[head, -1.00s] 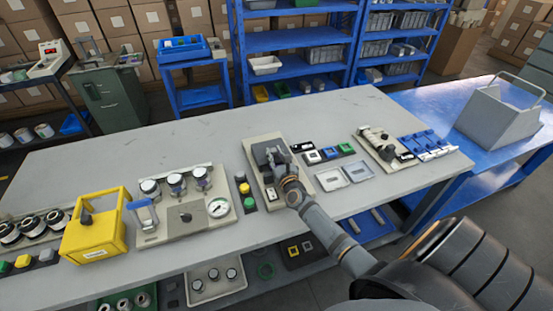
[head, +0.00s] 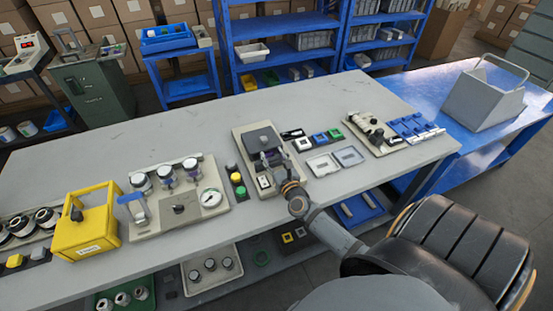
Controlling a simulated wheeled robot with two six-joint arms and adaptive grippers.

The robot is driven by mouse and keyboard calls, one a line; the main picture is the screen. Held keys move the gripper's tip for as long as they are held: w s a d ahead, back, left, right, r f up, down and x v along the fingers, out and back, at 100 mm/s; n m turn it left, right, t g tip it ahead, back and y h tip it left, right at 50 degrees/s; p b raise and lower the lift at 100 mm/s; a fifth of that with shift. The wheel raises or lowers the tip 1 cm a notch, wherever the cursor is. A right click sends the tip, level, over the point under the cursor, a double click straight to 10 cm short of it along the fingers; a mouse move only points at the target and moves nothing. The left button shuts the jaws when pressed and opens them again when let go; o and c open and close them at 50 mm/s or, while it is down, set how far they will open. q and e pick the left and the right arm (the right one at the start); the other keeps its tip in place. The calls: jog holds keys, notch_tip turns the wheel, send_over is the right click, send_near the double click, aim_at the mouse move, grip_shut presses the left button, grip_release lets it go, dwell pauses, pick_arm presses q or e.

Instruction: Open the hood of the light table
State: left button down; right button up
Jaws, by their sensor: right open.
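The light table appears to be the beige unit (head: 240,152) in the middle of the bench, with a dark grey hood (head: 258,139) at its back half. Whether the hood lies flat or is tilted up is hard to tell at this size. My right gripper (head: 270,157) is open at the front edge of the hood, above the unit. Its fingers hide part of the unit there, and I cannot tell if they touch the hood. A small white switch plate (head: 264,182) shows at the unit's front left. My left gripper is not in view.
Black, yellow and green buttons (head: 238,179) stand left of the unit, beside a gauge panel (head: 211,198). The back of the grey bench (head: 180,120) is clear.

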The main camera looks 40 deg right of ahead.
aim_at(265, 142)
jog(key=v, duration=0.4)
